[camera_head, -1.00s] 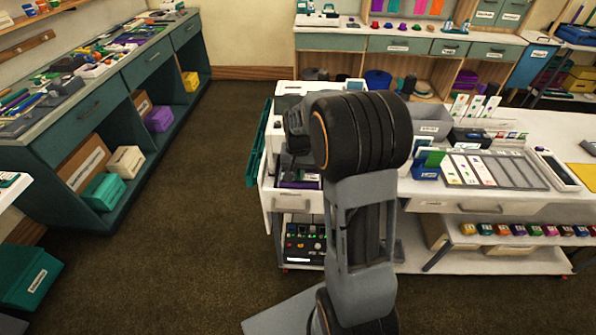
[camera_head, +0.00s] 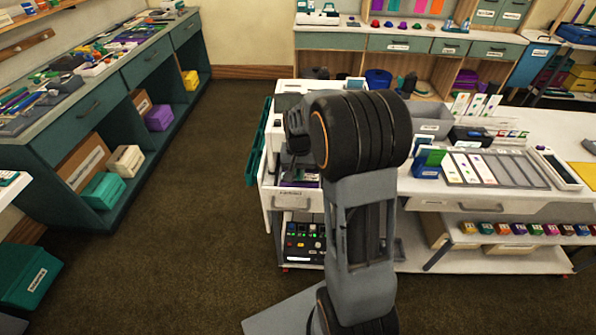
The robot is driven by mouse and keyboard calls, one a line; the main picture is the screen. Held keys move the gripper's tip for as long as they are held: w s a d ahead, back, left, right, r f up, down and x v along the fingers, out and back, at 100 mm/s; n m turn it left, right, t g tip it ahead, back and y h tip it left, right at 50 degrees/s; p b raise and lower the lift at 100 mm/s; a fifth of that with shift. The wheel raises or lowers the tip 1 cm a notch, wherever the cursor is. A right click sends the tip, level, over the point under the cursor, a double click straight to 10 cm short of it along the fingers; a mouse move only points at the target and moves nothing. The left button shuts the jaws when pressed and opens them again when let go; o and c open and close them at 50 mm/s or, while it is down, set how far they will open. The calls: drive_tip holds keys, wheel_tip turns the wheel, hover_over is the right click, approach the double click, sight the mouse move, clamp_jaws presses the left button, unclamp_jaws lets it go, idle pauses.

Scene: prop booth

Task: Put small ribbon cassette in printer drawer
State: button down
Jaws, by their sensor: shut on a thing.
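An open white drawer (camera_head: 292,203) with a label on its front stands at the left end of the white workbench. Purple and pale items show inside it. My gripper (camera_head: 298,146) is to the left of my large dark arm joint and appears over the back part of this drawer. It is small and dark here, and its fingertips are hard to make out. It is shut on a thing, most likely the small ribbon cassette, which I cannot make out. My arm hides part of the drawer's right side.
A teal panel (camera_head: 257,145) stands along the drawer's left side. A blue card holder (camera_head: 427,165) and a grey card tray (camera_head: 492,170) are on the bench right of my arm. A black control box (camera_head: 304,242) sits below the drawer.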

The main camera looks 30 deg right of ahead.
drive_tip(key=shift+f+b, duration=0.55)
drive_tip(key=shift+f, duration=0.25)
drive_tip(key=shift+f, duration=0.1)
drive_tip(key=c, duration=1.1)
unclamp_jaws()
wheel_tip(320, 180, up, 14)
drive_tip(key=shift+f, duration=0.1)
idle(0.3)
